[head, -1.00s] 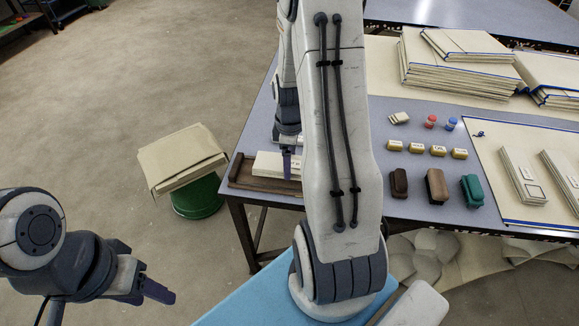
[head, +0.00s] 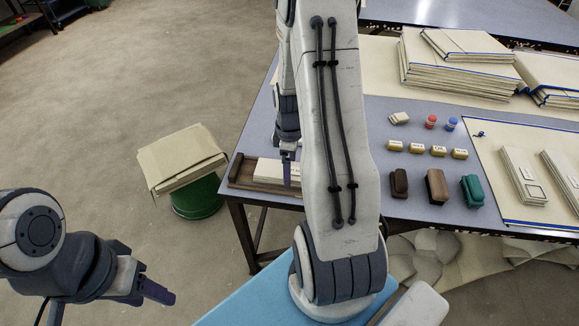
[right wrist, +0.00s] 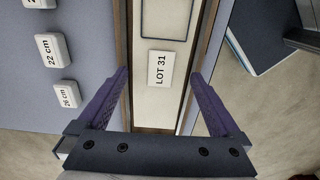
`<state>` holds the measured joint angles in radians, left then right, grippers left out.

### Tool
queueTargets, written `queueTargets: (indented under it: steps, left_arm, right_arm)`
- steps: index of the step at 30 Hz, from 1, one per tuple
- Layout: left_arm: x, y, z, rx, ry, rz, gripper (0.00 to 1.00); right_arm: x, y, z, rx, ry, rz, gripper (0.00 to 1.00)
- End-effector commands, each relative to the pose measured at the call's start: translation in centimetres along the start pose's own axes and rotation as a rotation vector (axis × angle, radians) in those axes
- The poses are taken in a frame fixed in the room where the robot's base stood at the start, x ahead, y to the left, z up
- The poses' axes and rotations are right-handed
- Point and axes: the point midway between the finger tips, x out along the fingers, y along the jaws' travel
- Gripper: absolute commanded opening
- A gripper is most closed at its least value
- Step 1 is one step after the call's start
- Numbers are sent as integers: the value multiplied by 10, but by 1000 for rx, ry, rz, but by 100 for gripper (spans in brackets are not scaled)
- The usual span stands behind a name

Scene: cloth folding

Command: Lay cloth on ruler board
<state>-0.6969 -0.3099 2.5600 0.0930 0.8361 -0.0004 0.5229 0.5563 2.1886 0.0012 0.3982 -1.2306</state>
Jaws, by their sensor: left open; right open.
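A cream folded cloth bundle (head: 268,171) lies on a dark brown wooden board (head: 240,180) at the left end of the table. In the right wrist view the bundle (right wrist: 160,108) bears a label reading LOT 31, with brown wood along both sides. My right gripper (right wrist: 160,74) is open, its purple fingers on either side of the bundle; I cannot tell whether they touch it. In the head view my right gripper (head: 288,168) shows over the bundle, partly hidden by my arm. My left gripper (head: 150,285) is open and empty, off the table at lower left.
Small blocks (head: 437,150) and brown and green holders (head: 436,187) stand mid-table. In the wrist view, blocks read 22 cm and 26 cm (right wrist: 67,94). Cloth stacks (head: 455,65) lie at the back.

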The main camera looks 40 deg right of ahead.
Motion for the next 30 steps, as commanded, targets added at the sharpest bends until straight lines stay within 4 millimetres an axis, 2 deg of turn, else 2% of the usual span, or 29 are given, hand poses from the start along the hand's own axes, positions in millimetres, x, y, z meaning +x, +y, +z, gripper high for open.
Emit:
queueTargets:
  steps: [9,15,19,26,28,30]
  left_arm:
    - [-10,1,0,0,0,0,50]
    - [-14,1,-1,0,0,0,50]
    - [-14,1,-1,0,0,0,50]
    - [-14,1,-1,0,0,0,50]
    - [-14,1,-1,0,0,0,50]
    - [-14,1,-1,0,0,0,50]
  right_arm:
    - [-68,2,-1,0,3,8,100]
    - [-101,1,0,0,2,6,100]
    - [-112,0,0,0,1,2,100]
    - [-116,-1,-2,-1,1,2,100]
    - [-119,-7,-10,-3,3,4,100]
    - [-125,-23,-28,-6,8,6,100]
